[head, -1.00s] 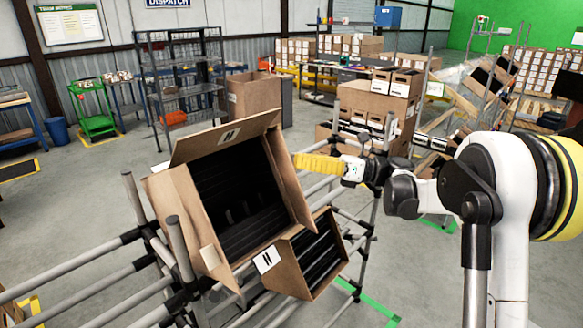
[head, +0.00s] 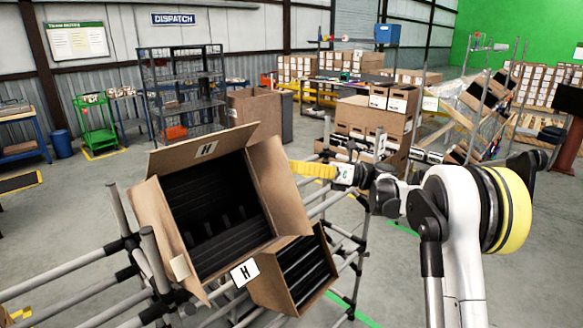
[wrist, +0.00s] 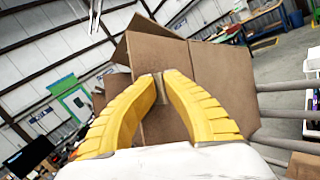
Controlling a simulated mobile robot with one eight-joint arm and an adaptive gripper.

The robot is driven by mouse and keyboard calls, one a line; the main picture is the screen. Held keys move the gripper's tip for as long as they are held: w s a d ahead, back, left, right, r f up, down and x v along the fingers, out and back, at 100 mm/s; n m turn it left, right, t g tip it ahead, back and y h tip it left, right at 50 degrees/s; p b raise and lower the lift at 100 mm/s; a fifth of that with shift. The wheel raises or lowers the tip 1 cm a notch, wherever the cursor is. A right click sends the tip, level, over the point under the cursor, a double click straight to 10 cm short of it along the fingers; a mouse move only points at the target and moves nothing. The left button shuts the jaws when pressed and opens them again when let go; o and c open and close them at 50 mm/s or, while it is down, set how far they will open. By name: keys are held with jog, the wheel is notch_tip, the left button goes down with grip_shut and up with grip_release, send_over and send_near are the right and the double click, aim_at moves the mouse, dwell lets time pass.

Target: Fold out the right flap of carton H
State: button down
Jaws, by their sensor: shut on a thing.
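Carton H (head: 160,222) is a brown open box with a dark ribbed inside, tilted on a pipe rack in the head view. Its top flap (head: 180,157) stands up and bears an H label. Its right flap (head: 275,190) stands out from the right side, its broad inner face showing. My gripper (head: 296,167) reaches in from the right, its yellow fingers at the flap's outer edge. In the wrist view the fingers (wrist: 160,82) close on the edge of the flap, with brown cardboard behind them.
A smaller open carton (head: 268,292) with dark contents sits low at the right, near another H label (head: 245,272). Grey rack pipes (head: 70,268) run under and left of the cartons. Stacked cartons (head: 370,120) and shelving (head: 180,85) stand farther back. Floor beyond the rack is open.

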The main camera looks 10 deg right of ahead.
jog(key=shift+a+f, duration=0.1)
jog(key=shift+a, duration=0.05)
jog(key=c, duration=1.9)
grip_release()
jog(key=shift+w+a, duration=0.1)
jog(key=shift+w, duration=0.05)
jog(key=v, duration=1.2)
